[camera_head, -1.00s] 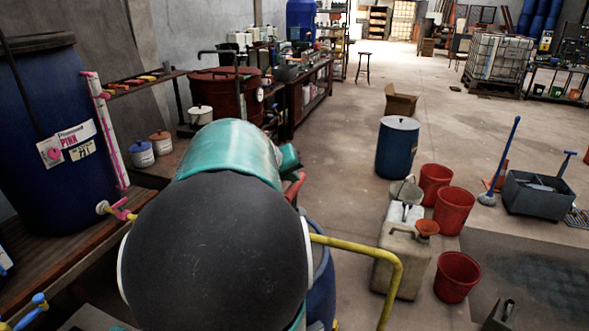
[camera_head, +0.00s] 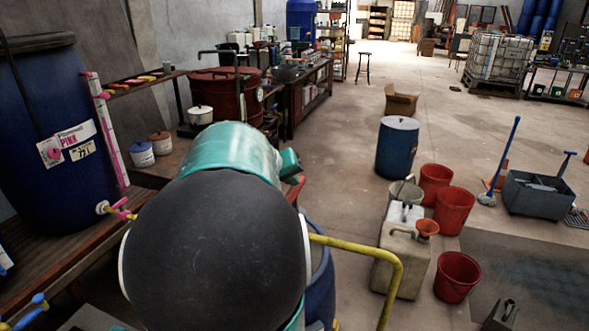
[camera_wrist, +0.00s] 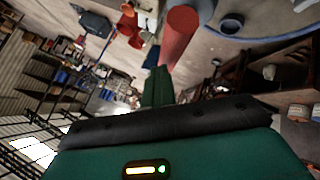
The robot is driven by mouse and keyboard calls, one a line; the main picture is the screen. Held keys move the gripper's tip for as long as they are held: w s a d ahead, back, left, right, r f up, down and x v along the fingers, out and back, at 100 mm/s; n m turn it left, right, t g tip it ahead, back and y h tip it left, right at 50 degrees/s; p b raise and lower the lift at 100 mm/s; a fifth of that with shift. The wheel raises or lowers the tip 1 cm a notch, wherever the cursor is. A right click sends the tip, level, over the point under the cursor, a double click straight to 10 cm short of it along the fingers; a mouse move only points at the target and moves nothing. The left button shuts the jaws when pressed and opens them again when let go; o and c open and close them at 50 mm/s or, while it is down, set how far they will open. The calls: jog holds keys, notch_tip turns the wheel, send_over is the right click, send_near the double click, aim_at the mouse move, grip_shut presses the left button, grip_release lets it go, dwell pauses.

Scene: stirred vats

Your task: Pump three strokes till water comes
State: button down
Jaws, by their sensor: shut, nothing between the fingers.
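A yellow bent pipe (camera_head: 385,258) runs out from behind my arm, over a blue drum (camera_head: 322,285). A small red part (camera_head: 296,187) shows at the edge of my arm; the rest of the pump is hidden there. In the wrist view a red cylinder (camera_wrist: 181,38), which may be the pump's handle, stands just beyond my gripper (camera_wrist: 158,88). My gripper is shut and empty, its tip close to the cylinder's lower end. I cannot tell whether they touch. My arm hides the gripper in the head view. No water is seen.
A blue barrel (camera_head: 397,150) stands behind. A wooden bench with a large blue vat (camera_head: 55,140) is at left. The middle floor is open.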

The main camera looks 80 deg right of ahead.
jog(key=shift+f, duration=1.3)
dwell(0.9)
jog(key=shift+r, duration=4.05)
notch_tip(320, 180, up, 6)
jog(key=shift+a, duration=0.1)
dwell(0.8)
